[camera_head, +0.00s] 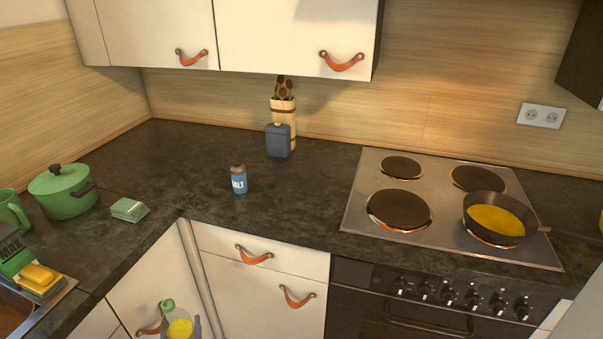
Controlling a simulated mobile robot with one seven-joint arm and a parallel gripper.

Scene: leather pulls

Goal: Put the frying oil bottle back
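A clear bottle with yellow liquid and a green cap (179,326), which looks like the frying oil bottle, is at the bottom edge of the head view, in front of the lower cabinets. My gripper (182,322) shows only as fingertips around the bottle and appears shut on it. The bottle's lower part and the rest of my arm are cut off by the frame. The bottle is below the level of the counter top and in front of its edge.
Dark counter (200,165) has free room around the salt shaker (239,180). A blue-grey canister (278,141) and utensil holder (284,111) stand behind. A green pot (63,191) and small green box (129,210) are left. A pan (497,219) with yellow contents sits on the stove (440,190).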

